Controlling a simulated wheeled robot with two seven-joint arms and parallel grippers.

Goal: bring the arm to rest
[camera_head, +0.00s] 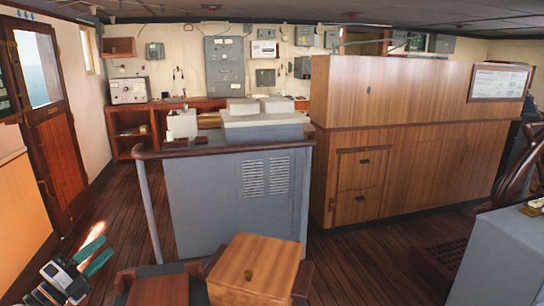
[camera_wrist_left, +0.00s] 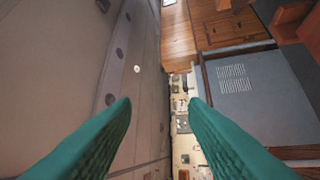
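My left gripper (camera_head: 97,256) shows at the lower left of the head view, above the wooden floor. Its two green fingers are apart, with nothing between them. In the left wrist view the gripper (camera_wrist_left: 160,105) also shows spread fingers and an empty gap, with the room seen sideways behind. It touches nothing that I can see. My right gripper is in neither view.
A grey console (camera_head: 225,195) with a wooden rail stands ahead. A wooden box (camera_head: 254,268) is close at the bottom middle. A large wooden cabinet (camera_head: 405,150) fills the right. A door (camera_head: 55,130) is at the left. Open floor (camera_head: 120,225) lies between door and console.

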